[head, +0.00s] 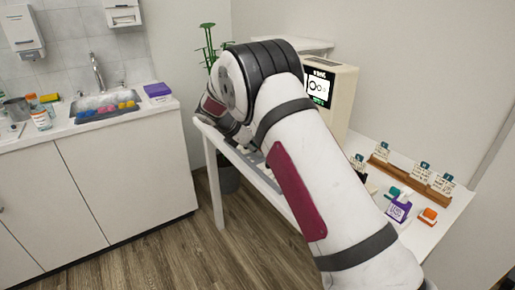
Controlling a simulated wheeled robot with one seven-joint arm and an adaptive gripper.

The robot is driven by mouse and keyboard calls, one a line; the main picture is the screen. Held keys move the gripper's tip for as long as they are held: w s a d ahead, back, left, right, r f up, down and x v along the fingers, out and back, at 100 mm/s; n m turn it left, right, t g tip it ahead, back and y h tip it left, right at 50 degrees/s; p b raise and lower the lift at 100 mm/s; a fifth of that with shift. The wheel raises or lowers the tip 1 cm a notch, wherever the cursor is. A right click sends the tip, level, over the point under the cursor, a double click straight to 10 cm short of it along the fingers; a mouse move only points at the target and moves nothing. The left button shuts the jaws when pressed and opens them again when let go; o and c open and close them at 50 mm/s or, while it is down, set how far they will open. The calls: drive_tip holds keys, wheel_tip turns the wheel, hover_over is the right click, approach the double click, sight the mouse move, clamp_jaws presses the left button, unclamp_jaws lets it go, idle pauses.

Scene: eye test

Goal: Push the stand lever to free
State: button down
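A cream eye-test machine (341,97) stands on the white table. Its dark screen (319,87) shows two round figures and green text. I cannot make out a stand lever; my arm covers much of the machine's left side and the table in front of it. My arm reaches from the lower right to the table's far left end and bends down there. A dark part near my wrist sits low over the tabletop, but I cannot make out the fingertips or any contact. Whether my gripper is open or shut does not show.
The white table (427,238) holds a wooden rack (411,176) with cards, a purple card holder (398,208) and an orange item (428,216) at right. A dark bin (229,178) is under the table. A sink counter (160,109) stands left. Open floor (165,243) lies between.

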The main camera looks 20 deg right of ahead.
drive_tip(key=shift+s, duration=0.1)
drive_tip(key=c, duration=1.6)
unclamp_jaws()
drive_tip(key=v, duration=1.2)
